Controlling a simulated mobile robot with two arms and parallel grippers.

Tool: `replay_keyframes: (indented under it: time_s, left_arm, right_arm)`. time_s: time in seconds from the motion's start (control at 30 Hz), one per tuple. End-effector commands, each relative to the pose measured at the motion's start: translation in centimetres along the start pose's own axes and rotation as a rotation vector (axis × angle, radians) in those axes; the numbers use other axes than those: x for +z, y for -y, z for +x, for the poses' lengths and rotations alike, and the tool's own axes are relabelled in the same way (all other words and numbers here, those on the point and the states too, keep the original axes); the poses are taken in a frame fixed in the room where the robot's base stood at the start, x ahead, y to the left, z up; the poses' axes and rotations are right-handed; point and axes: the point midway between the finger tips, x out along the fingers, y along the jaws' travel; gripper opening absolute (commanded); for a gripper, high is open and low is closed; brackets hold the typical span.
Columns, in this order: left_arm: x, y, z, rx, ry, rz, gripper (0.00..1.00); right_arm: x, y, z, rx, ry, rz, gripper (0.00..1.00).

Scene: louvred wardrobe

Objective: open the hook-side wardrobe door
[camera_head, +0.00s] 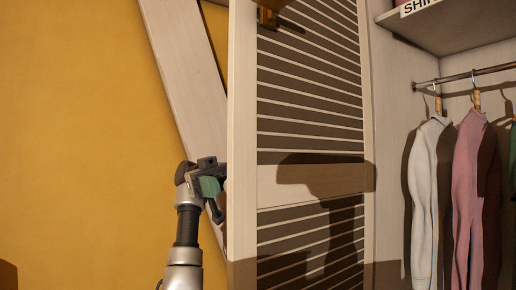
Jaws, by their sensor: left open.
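The louvred wardrobe door (310,100) stands swung out from the wardrobe, its near pale edge at the left and its far edge by the wardrobe upright. A wooden hook (268,16) shows at the top of the door's visible face, with a brown thing by it, cut off by the frame. My left gripper (212,192) is open and empty just left of the door's near edge. I cannot tell whether it touches the door. My right gripper is out of view.
The wardrobe inside shows at the right, with a white garment (424,200) and a pink garment (468,190) on a rail (465,76) under a shelf (455,30). A pale slanted board (185,80) stands before the yellow wall (80,130), behind my left arm.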

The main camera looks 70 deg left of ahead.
Motion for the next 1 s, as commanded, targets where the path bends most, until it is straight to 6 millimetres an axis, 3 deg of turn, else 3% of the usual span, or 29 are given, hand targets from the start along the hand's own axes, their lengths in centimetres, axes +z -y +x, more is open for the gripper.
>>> replay_keyframes:
  time_s: [0.2,0.37,0.7,1.0]
  left_arm:
    - [-1.9,0.5,0.0,-0.001,0.000,0.001,0.58]
    - [-4.3,1.2,0.1,-0.001,0.001,0.000,0.58]
    - [-7.6,5.0,7.1,0.003,0.002,0.002,0.58]
    - [-9.0,6.8,10.4,0.001,0.000,0.001,0.58]
  right_arm:
    - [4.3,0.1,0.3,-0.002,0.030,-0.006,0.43]
    - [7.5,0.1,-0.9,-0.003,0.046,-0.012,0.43]
    - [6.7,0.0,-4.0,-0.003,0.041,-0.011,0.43]
    - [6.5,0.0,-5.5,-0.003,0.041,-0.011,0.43]
